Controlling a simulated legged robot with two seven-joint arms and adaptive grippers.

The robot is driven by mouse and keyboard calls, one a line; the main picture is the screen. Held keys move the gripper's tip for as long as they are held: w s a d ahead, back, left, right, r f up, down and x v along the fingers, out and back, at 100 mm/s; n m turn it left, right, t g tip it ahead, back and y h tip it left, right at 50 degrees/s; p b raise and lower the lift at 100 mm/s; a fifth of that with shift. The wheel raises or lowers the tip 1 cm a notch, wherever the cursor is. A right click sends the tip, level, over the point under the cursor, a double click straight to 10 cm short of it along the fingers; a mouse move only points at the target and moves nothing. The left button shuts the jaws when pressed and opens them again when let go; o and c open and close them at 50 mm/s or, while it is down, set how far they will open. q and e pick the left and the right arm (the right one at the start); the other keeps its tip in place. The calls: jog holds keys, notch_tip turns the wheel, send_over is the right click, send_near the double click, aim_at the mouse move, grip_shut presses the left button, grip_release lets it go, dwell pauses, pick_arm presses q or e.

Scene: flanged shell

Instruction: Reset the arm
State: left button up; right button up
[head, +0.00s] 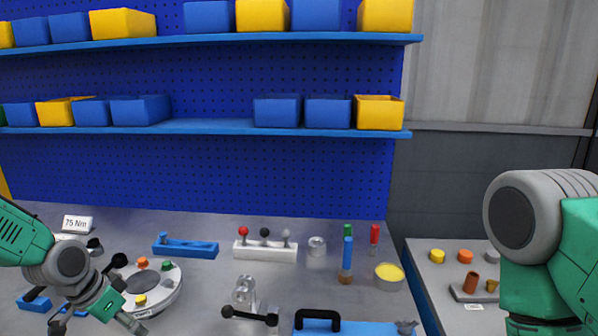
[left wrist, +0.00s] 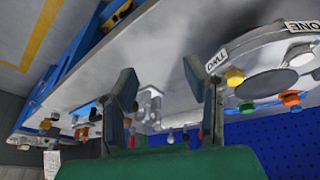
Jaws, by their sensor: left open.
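My left gripper (head: 97,318) is low at the left of the head view, over the grey bench, next to a round white flanged piece (head: 168,294) with coloured knobs. In the left wrist view my left gripper (left wrist: 163,100) has its two dark fingers spread apart with nothing between them. The round piece (left wrist: 262,92) shows there at the upper right, labelled ONE and TWO, apart from the fingers. My right arm stands at the right of the head view; its gripper does not show.
The bench (head: 205,285) holds a blue block (head: 185,247), a white block with three knobs (head: 265,251), a clear fitting (head: 243,292), a yellow-topped can (head: 389,276) and a blue case (head: 355,328). A side table (head: 428,270) holds coloured pieces. Blue shelves (head: 215,126) with bins stand behind.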

pick_arm(q)
jog(key=s+d+f+n+g+b, duration=0.15)
jog(key=s+d+f+b, duration=0.4)
jog(key=s+f, duration=0.85)
jog(key=s+f+n+y+b, duration=0.1)
jog(key=s+f+n, duration=0.1)
jog(key=s+f, duration=0.3)
jog(key=s+f+n+y+b, duration=0.1)
jog(key=s+f, duration=0.4)
jog(key=s, duration=0.7)
jog(key=shift+s+d+n+g+y+b, duration=0.2)
jog(key=shift+d+n+g+y+b, duration=0.1)
jog(key=shift+n+g+y, duration=0.2)
jog(key=shift+a, duration=0.1)
jog(key=shift+w, duration=0.1)
